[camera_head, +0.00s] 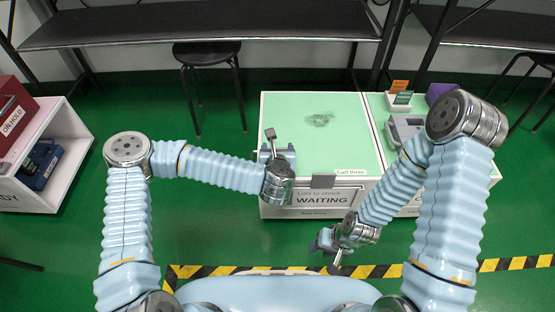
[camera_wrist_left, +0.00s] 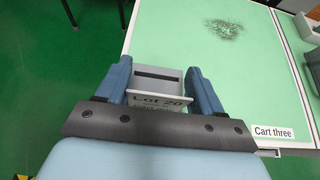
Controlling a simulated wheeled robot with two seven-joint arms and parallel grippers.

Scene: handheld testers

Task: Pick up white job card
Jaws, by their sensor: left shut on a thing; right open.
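The white job card (camera_wrist_left: 157,103), printed "Lot 20", shows in the left wrist view between the two blue fingers of my left gripper (camera_wrist_left: 160,88). The gripper is shut on it, with a finger at each side edge. A grey holder (camera_wrist_left: 157,72) with a dark slot is just beyond the card; whether they touch I cannot tell. In the head view my left gripper (camera_head: 277,152) is at the left edge of the green cart top (camera_head: 345,150); the card is not clear there. My right gripper (camera_head: 326,243) is open, low in front of the cart.
A grey device (camera_head: 403,130), a purple item (camera_head: 438,92) and small card stands (camera_head: 399,97) sit on the right. A white shelf (camera_head: 70,165) stands at left.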

